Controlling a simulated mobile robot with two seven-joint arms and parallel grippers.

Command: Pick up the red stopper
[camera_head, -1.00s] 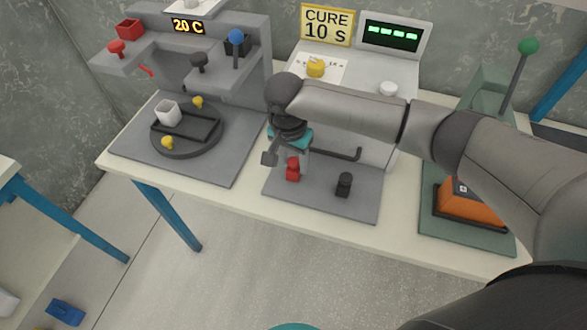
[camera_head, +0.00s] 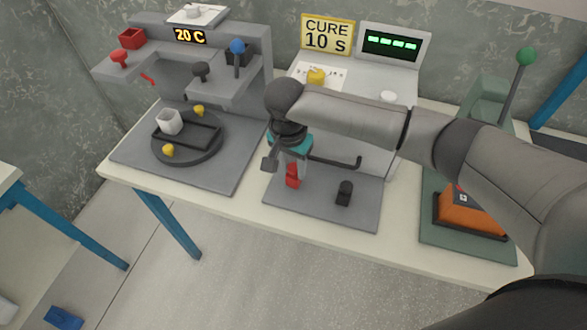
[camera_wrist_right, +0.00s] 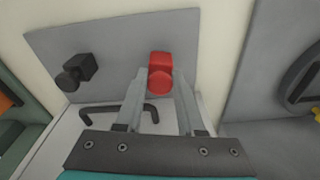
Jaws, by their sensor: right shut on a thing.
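The red stopper (camera_head: 292,176) stands on the front of the grey plate (camera_head: 318,207) of the middle station. My right gripper (camera_head: 291,165) comes down over it from above. In the right wrist view the red stopper (camera_wrist_right: 160,72) sits between the two fingertips of my right gripper (camera_wrist_right: 160,85), which are shut on it. I cannot tell whether its underside touches the plate. My left gripper is not in view.
A black stopper (camera_head: 344,193) stands to the right on the same plate, with a dark bent handle (camera_head: 340,161) behind. A turntable station (camera_head: 187,140) is on the left. An orange block (camera_head: 468,208) sits on the green station at right.

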